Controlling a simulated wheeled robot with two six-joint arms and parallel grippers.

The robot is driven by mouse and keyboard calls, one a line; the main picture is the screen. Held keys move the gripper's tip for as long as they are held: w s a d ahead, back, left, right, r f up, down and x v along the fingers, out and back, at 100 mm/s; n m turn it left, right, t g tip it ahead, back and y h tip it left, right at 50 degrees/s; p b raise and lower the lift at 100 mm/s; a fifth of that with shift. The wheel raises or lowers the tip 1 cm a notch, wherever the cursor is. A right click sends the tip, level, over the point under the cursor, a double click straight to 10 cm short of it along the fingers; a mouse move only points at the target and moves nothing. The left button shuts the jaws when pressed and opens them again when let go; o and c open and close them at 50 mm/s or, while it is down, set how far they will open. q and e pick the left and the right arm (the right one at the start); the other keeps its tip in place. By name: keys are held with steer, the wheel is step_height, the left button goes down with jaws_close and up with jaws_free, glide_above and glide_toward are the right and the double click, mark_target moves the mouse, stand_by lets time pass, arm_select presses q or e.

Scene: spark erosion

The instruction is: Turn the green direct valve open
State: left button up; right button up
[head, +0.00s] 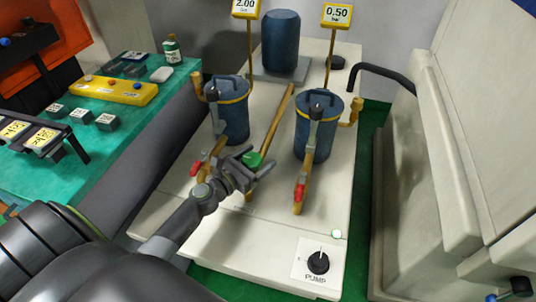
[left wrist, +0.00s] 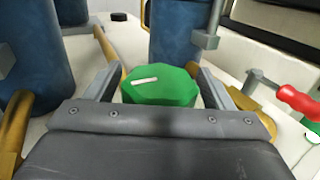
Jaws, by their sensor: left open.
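The green direct valve (head: 252,159) is a faceted green knob on the brass pipe between the two blue filter canisters. In the left wrist view the knob (left wrist: 160,87) has a white pointer line on its top, lying nearly crosswise with a slight tilt. My left gripper (head: 250,168) is open around the knob, one finger on each side. In the left wrist view the left gripper (left wrist: 158,82) has its fingers close to the knob's sides; I cannot tell whether they touch it. The knob's lower part is hidden by the gripper body. My right gripper does not show.
Blue canisters (head: 233,112) and (head: 316,128) stand on either side of the pipe, close to the gripper. Red-handled levers (head: 196,168) and (head: 299,191) sit in front. Gauges (head: 246,7) and (head: 337,13) read 2.00 and 0.50. A black pump knob (head: 318,262) is at the front.

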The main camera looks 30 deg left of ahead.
arm_select(q)
steer(key=shift+c, duration=0.4)
steer(key=c, duration=0.9)
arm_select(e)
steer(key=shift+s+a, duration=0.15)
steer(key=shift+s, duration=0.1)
